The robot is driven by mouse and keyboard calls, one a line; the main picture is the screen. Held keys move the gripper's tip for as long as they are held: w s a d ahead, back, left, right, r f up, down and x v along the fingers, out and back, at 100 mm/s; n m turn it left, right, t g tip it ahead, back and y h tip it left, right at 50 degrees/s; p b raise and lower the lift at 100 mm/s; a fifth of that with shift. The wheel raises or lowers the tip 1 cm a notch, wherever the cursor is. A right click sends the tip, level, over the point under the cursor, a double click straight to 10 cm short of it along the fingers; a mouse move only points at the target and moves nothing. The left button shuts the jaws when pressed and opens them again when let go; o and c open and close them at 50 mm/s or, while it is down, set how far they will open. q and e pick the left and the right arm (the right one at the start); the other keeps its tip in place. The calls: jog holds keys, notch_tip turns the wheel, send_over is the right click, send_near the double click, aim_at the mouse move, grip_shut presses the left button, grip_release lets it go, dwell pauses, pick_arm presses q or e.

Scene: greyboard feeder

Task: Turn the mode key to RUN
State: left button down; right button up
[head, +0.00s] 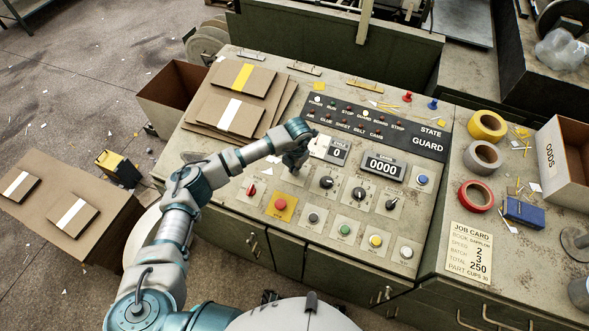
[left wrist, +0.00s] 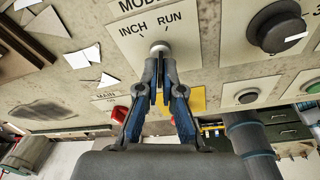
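The mode key (left wrist: 160,48) shows in the left wrist view as a round silver lock on a cream plate marked MODE (left wrist: 185,30), with INCH at left and RUN at right. My left gripper (left wrist: 160,66) has its fingertips close together right at the key, with a thin dark piece between them. The fingers hide the key's grip, so I cannot tell which mark it points to. In the head view my left gripper (head: 296,162) is down at the panel's upper left, covering the key. My right gripper is not in view.
The control panel (head: 345,225) carries a red button on yellow (head: 281,203), black knobs and coloured buttons close by. The state display (head: 430,138) reads GUARD and the counter (head: 384,167) reads 0000. Greyboard stacks (head: 238,95) lie left; tape rolls (head: 487,126) lie right.

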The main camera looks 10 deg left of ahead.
pick_arm(q)
jog(key=shift+w+m+b, duration=0.1)
jog(key=shift+m+b, duration=0.25)
jog(key=shift+m, duration=0.75)
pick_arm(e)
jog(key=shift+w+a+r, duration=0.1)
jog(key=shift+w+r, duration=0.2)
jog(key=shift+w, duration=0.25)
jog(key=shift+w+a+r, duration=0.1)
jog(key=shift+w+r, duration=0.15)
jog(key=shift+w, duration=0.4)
pick_arm(q)
jog(key=c, duration=1.3)
grip_release()
jog(key=shift+w, duration=0.1)
jog(key=shift+c, duration=0.2)
notch_tip(320, 180, up, 12)
jog(key=d, duration=0.1)
jog(key=shift+s+d+f, duration=0.15)
jog(key=shift+s, duration=0.3)
jog(key=shift+s+f, duration=0.1)
